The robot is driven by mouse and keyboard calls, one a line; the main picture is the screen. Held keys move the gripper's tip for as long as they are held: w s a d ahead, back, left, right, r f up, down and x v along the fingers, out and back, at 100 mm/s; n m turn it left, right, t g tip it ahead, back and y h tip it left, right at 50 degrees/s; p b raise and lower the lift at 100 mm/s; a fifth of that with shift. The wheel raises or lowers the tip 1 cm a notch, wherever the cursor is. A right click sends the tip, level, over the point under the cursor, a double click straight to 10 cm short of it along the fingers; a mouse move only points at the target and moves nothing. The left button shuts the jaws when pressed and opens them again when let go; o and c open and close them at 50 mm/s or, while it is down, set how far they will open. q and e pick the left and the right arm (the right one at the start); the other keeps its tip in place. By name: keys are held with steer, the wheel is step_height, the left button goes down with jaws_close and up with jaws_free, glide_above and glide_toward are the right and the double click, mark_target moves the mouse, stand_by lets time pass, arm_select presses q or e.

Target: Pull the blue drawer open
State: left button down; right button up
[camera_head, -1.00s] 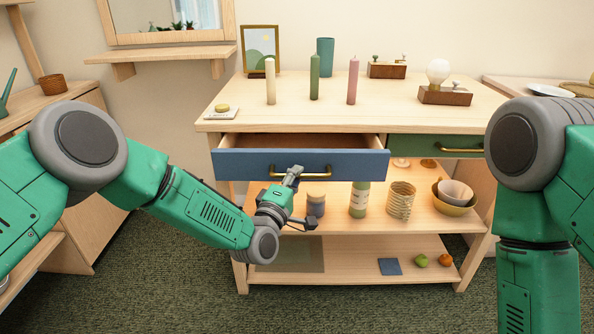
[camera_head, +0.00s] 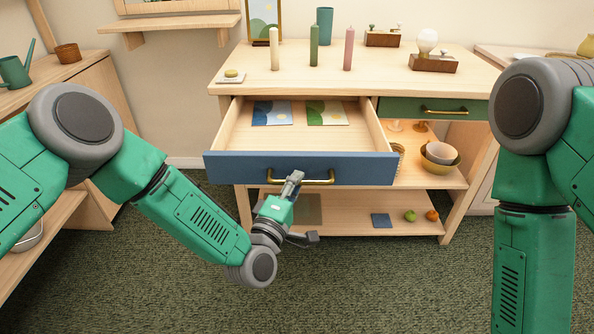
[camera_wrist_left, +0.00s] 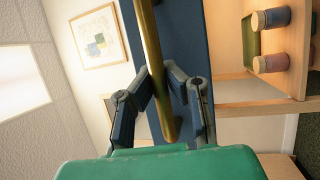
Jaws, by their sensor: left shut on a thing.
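The blue drawer (camera_head: 232,168) stands well out from the wooden table, and its inside shows from above. Two cards lie in it, a blue one (camera_head: 272,113) and a green one (camera_head: 327,113). Its brass handle (camera_head: 318,181) runs along the blue front. My left gripper (camera_head: 292,184) is shut on the handle near its left part. In the left wrist view the brass handle (camera_wrist_left: 152,60) passes between the two dark fingers (camera_wrist_left: 160,100). My right gripper is not in view; only my right arm shows at the right.
Three candles, the middle one green (camera_head: 314,46), stand on the tabletop (camera_head: 390,78). A green drawer (camera_head: 400,107) beside the blue one is closed. Shelves below hold bowls (camera_head: 440,153) and fruit (camera_head: 410,215). The carpet (camera_head: 360,280) in front is clear.

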arm_select(q)
steer(key=shift+s+f, duration=0.3)
steer(key=shift+s, duration=0.1)
steer(key=c, duration=1.6)
jaws_free()
steer(key=shift+w, duration=0.15)
steer(key=shift+o, duration=0.2)
steer(key=shift+r, duration=0.15)
steer(key=v, duration=1.2)
